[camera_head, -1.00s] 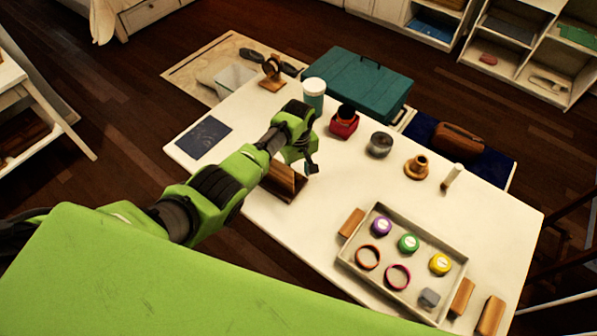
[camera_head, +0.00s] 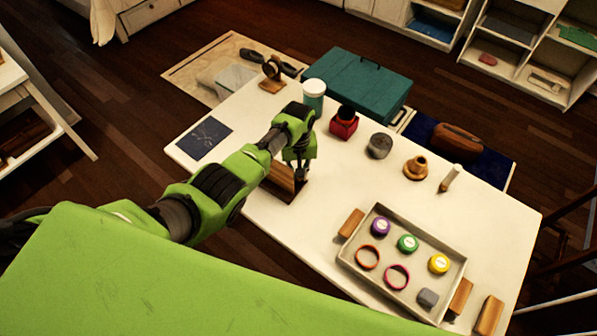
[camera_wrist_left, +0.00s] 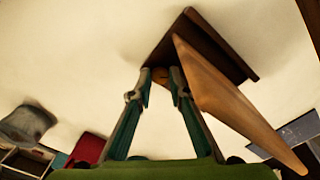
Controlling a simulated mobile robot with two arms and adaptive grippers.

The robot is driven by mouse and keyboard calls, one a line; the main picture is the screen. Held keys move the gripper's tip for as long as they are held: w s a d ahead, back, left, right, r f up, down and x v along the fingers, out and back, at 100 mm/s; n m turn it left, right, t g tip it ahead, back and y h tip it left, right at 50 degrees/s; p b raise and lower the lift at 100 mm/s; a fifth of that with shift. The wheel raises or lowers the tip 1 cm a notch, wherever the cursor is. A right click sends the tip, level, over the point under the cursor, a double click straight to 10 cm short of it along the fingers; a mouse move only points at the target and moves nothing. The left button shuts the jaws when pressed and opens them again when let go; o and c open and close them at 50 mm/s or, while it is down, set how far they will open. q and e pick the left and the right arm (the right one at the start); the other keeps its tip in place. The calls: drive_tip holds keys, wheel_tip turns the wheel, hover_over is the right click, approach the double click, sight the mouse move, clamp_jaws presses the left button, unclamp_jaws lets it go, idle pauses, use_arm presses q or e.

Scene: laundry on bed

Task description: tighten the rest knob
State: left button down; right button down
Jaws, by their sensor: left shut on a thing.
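The wooden rest (camera_head: 282,181), a slanted board on a dark base, stands on the white table near its front left edge. In the left wrist view the rest's board (camera_wrist_left: 215,92) leans to the right of the fingers. My left gripper (camera_head: 302,178) points down at the right end of the rest. In the left wrist view the left gripper (camera_wrist_left: 161,80) is shut on a small brown knob (camera_wrist_left: 161,75) beside the base. The fingers hide most of the knob. My right gripper is not in view.
A tray (camera_head: 345,258) with colored lids and rings lies at the front right, with small wooden blocks around it. A dark card (camera_head: 204,138) lies left.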

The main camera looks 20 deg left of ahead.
use_arm(q)
drive_tip(key=m, duration=0.3)
drive_tip(key=shift+m, duration=0.4)
drive_tip(key=m, duration=0.3)
drive_tip(key=shift+m, duration=0.3)
drive_tip(key=m, duration=1.2)
drive_tip(key=shift+m, duration=0.3)
drive_tip(key=m+b, duration=0.1)
drive_tip(key=m, duration=0.5)
drive_tip(key=c, duration=1.9)
unclamp_jaws()
